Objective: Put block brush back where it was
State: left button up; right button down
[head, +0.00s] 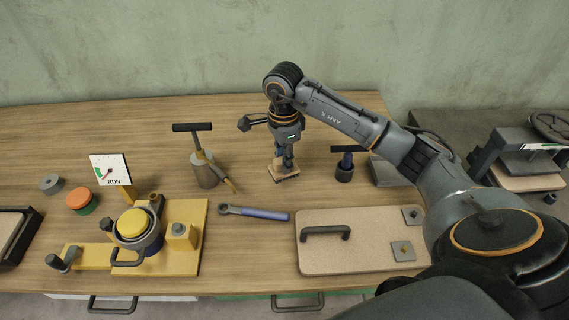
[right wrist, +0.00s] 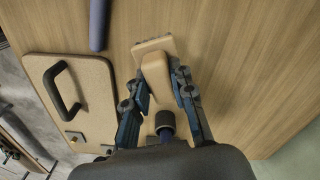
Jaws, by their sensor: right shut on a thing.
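The block brush (head: 284,174) has a pale wooden block and sits under my right gripper (head: 285,156) near the middle of the table. In the right wrist view the brush's tan body (right wrist: 155,72) lies between the two fingers of my right gripper (right wrist: 160,84), which are shut on it. The wider block end points away from the wrist. The brush is at or just above the table top; I cannot tell if it touches. My left gripper is out of view.
A blue-handled wrench (head: 255,213) and a cork-coloured board (head: 360,255) lie in front. A yellow fixture (head: 187,258) is at front left. The back of the table is clear.

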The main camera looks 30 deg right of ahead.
jog(key=shift+w+d+f, duration=0.3)
jog(key=shift+w+f, duration=0.05)
jog(key=shift+f, duration=0.2)
jog(key=shift+w+d+f, duration=0.25)
jog(key=shift+w+f, duration=0.05)
jog(key=shift+f, duration=0.2)
notch_tip(320, 180, down, 3)
jog(key=shift+w+p, duration=0.1)
jog(key=shift+p, duration=1.05)
jog(key=shift+f, duration=0.25)
jog(key=c, duration=1.6)
grip_release()
jog(key=shift+f+b, duration=0.1)
jog(key=shift+b, duration=0.25)
jog(key=o, duration=0.5)
